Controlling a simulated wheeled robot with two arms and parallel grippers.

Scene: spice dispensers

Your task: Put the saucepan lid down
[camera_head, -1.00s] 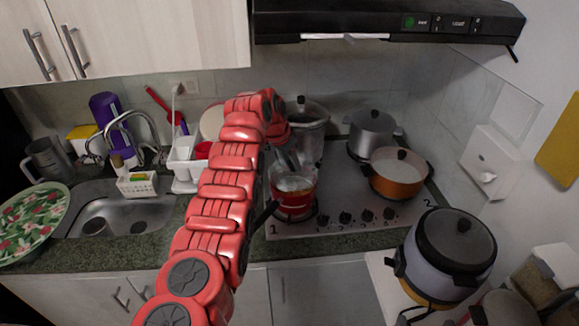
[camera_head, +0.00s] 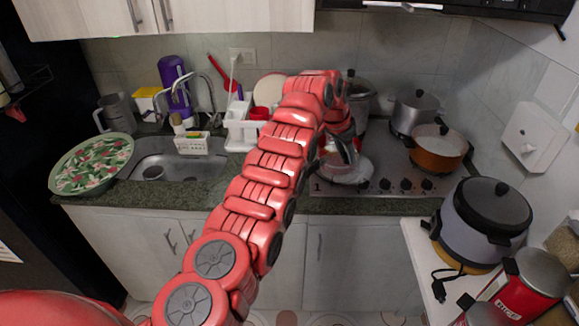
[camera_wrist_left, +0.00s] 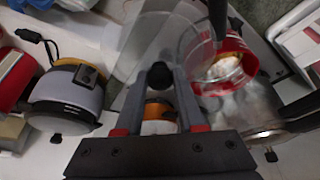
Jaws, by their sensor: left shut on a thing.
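The saucepan lid is clear glass with a black knob. In the head view the lid (camera_head: 347,169) is at the stove's front left, below my left gripper (camera_head: 340,148). In the left wrist view the knob (camera_wrist_left: 160,76) sits between the fingers of my left gripper (camera_wrist_left: 158,125), which is shut on it. The glass spreads around the knob and is hard to make out. The red saucepan (camera_wrist_left: 226,72) shows beside the lid in the wrist view, its top at least partly uncovered. The lid and arm mostly hide it in the head view. My right gripper is not in view.
A steel pot (camera_head: 412,112) and an orange pot (camera_head: 438,147) stand on the stove's right. A rice cooker (camera_head: 485,215) stands on a white surface at right. The sink (camera_head: 180,160), dish rack (camera_head: 243,128) and floral plate (camera_head: 92,163) are left.

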